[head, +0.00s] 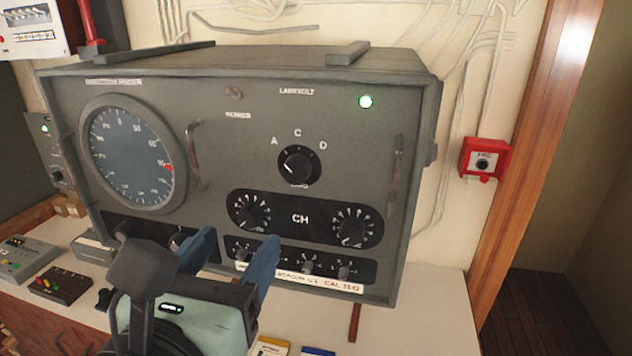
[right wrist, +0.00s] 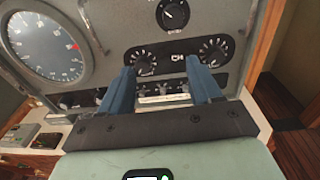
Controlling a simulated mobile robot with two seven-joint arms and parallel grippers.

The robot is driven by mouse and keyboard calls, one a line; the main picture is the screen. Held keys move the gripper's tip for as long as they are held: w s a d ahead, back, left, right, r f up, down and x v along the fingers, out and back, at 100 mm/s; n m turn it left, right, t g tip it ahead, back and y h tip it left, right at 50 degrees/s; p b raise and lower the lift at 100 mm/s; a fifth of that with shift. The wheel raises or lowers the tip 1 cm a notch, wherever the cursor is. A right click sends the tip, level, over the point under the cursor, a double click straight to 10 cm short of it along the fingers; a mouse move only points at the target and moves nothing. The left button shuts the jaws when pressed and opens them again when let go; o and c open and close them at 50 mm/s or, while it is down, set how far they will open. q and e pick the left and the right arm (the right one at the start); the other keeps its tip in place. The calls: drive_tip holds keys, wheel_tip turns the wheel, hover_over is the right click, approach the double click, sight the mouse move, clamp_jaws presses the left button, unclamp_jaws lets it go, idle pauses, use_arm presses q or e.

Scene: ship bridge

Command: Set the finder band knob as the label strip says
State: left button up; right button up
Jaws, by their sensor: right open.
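The direction finder (head: 330,120) is a grey cabinet with a lit green lamp (head: 366,102). Its black band knob (head: 298,167) sits right of centre under the letters A, C and D; its white mark appears to point left. The knob also shows at the top of the right wrist view (right wrist: 173,14). The white label strip (head: 318,283) runs along the cabinet's lower edge. Its left end is hidden by a finger; I read roughly "BEACON" and "CAL", the rest is too small. My right gripper (head: 236,250) is open and empty, below and left of the knob, apart from it.
Two channel dials (head: 251,212) and (head: 353,226) lie below the band knob, with small knobs (head: 307,262) under them. Metal handles (head: 194,156) and (head: 394,186) stick out. A round compass dial (head: 130,153) is at left. A red box (head: 484,159) hangs on the right wall.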

sight(294, 171)
use_arm(q)
drive_tip(key=w+r+p, duration=0.2)
drive_tip(key=shift+w+r, duration=0.3)
drive_tip(key=shift+r, duration=0.1)
use_arm(e)
drive_tip(key=shift+m+h, duration=0.3)
drive_tip(key=shift+h, duration=0.2)
drive_tip(key=w+d+r, duration=0.1)
drive_tip(key=w+d, duration=0.1)
drive_tip(key=w, duration=0.1)
drive_tip(key=w+d+r, duration=0.1)
drive_tip(key=w+d, duration=0.1)
drive_tip(key=w, duration=0.2)
drive_tip(key=w+d, duration=0.2)
drive_tip(key=w, duration=0.1)
drive_tip(key=shift+w+r, duration=0.4)
drive_tip(key=shift+c, duration=0.4)
drive_tip(key=c, duration=1)
